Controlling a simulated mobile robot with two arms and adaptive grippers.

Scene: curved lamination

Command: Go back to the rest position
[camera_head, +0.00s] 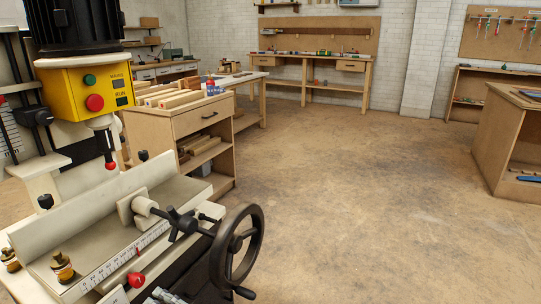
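Neither of my grippers shows in the head view, and no part of my arms is clearly visible. The task names no object to handle. A workshop machine stands close at the left, with a yellow control box (88,88), a pale slanted fence (95,212) and a black handwheel (238,250). Whether either gripper holds anything is hidden.
A wooden cabinet (205,122) with wood pieces on top stands behind the machine. A workbench (307,72) lines the back wall. Another wooden bench (508,140) stands at the right edge. The brown floor (370,190) is clear through the middle and front right.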

